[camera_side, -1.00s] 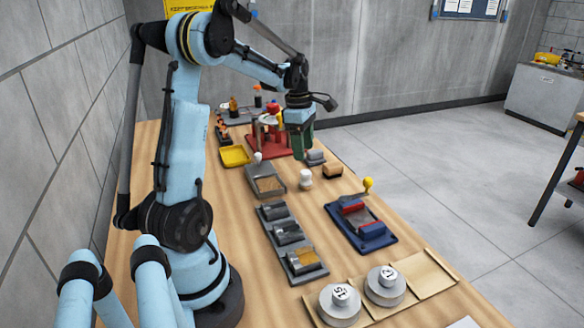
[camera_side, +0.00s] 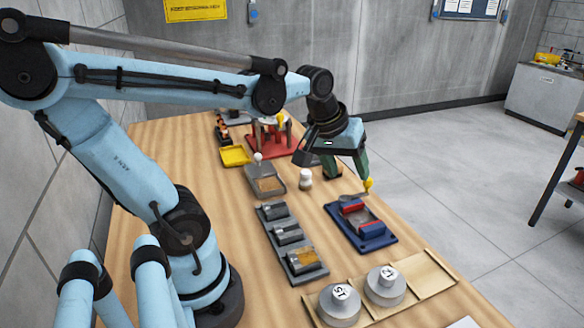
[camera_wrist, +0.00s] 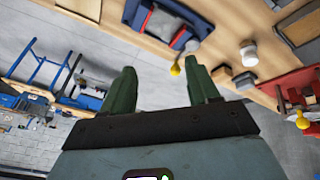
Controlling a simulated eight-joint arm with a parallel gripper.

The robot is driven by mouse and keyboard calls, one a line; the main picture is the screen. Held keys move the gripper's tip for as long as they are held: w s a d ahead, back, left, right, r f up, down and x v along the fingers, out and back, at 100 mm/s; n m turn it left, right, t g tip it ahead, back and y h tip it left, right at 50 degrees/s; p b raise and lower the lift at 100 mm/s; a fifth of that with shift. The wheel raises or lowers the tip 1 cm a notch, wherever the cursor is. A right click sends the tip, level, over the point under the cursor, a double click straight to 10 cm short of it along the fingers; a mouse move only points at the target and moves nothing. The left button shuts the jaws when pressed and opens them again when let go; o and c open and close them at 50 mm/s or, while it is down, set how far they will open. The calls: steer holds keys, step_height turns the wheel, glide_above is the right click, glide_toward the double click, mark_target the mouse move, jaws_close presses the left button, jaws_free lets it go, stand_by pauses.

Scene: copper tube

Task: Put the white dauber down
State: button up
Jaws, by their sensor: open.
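A small white round-topped piece (camera_side: 305,179) stands upright on the wooden table. It also shows in the wrist view (camera_wrist: 249,55), off to the right of my fingers. A white knob (camera_side: 258,157) rises from a grey tray (camera_side: 264,181) nearby. I cannot tell which of these is the dauber. My gripper (camera_side: 361,163) is tilted toward the table's right edge. Its green fingers are spread with nothing between them in the wrist view (camera_wrist: 162,88). The fingertips show close to the yellow knob (camera_side: 368,184) of a blue fixture; contact cannot be told.
The blue fixture (camera_side: 345,224) with red and blue blocks lies below the gripper. A grey three-part holder (camera_side: 285,236), a yellow tray (camera_side: 235,155) and a red stand (camera_side: 265,147) are on the table. Numbered weights (camera_side: 385,283) sit at the front on a wooden tray.

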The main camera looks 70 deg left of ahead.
steer(key=s+d+f+m+t, duration=0.2)
steer(key=d+m, duration=0.4)
steer(key=m, duration=0.1)
steer(key=shift+s+d+m+h, duration=0.3)
steer(key=shift+s+m+h, duration=0.1)
steer(key=shift+o, duration=0.5)
